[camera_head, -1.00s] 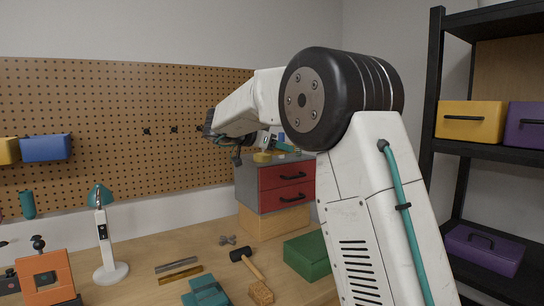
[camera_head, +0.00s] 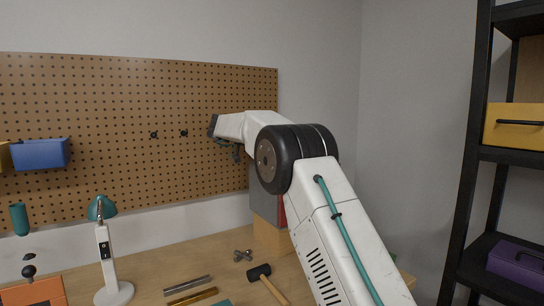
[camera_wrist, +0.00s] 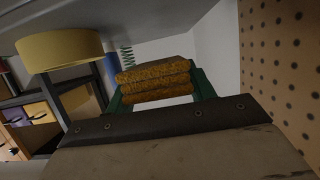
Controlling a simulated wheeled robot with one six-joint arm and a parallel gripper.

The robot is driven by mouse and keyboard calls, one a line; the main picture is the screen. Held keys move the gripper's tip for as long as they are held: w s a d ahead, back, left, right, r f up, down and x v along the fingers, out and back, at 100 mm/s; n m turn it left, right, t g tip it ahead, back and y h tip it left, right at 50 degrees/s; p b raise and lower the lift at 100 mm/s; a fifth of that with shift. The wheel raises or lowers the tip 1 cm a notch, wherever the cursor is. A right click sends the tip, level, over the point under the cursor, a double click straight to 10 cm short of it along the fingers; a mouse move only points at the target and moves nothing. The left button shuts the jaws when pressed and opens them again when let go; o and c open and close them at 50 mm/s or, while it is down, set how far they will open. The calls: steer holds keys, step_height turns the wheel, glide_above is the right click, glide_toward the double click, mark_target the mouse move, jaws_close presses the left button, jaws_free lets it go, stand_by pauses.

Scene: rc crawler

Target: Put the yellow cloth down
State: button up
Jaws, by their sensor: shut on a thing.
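The yellow cloth (camera_wrist: 155,78) is a folded, mustard-brown, textured stack in the wrist view. My gripper (camera_wrist: 158,90) is shut on it, with a green finger at each side. In the head view the arm reaches back toward the pegboard. There, only part of my gripper (camera_head: 234,150) shows below the wrist, and the cloth cannot be made out.
A grey cabinet with red drawers (camera_head: 264,205) stands behind my arm, mostly hidden. A yellow roll (camera_wrist: 60,48) shows beside the cloth in the wrist view. The pegboard (camera_head: 110,110) is close. A lamp (camera_head: 105,245) and a hammer (camera_head: 262,275) are on the bench (camera_head: 150,265).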

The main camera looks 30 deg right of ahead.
steer(key=shift+w+d+f, duration=0.1)
steer(key=shift+w+d, duration=0.1)
steer(key=shift+w, duration=0.45)
steer(key=shift+w+d+f, duration=0.1)
steer(key=shift+w+d, duration=0.1)
steer(key=shift+w, duration=0.4)
steer(key=shift+f, duration=1.65)
steer(key=shift+f, duration=0.1)
steer(key=o, duration=1)
steer(key=shift+f, duration=0.1)
steer(key=shift+o, duration=0.2)
steer(key=v, duration=1.2)
steer(key=shift+r, duration=0.2)
